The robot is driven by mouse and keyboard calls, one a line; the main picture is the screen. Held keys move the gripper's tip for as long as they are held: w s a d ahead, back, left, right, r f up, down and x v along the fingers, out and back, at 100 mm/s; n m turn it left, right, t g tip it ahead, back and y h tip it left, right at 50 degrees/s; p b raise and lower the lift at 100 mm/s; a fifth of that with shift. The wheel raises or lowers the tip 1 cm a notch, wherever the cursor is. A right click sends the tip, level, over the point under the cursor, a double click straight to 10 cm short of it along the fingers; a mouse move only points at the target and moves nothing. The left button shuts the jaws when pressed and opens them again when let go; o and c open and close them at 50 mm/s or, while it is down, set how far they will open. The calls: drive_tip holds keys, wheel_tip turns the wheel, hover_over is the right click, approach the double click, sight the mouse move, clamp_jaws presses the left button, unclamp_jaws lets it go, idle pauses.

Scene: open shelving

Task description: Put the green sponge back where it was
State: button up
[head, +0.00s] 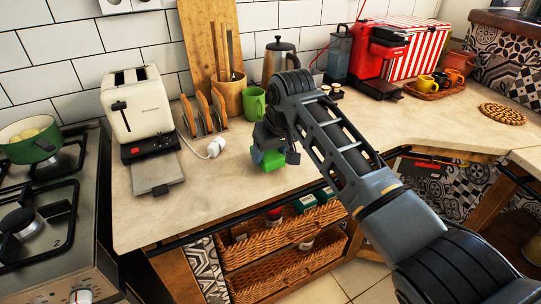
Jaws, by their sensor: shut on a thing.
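The green sponge (272,161) is at the end of my arm, over the beige countertop near its front edge. It looks like a small block with a bluish part on its left side. My gripper (270,150) points down and is shut on the sponge. The dark gripper body and fingers hide the sponge's upper part. I cannot tell whether the sponge touches the counter or is slightly above it.
A cream toaster (138,103), a white plug (215,147), a toast rack (205,113) and a green mug (253,103) stand left and behind. A kettle (279,61) and red coffee machine (377,55) are farther back. Wicker baskets (285,263) sit below. The counter right of my arm is mostly clear.

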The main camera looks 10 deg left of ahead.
drive_tip(key=shift+f, duration=0.7)
drive_tip(key=shift+f, duration=0.1)
drive_tip(key=o, duration=1)
drive_tip(key=v, duration=1.2)
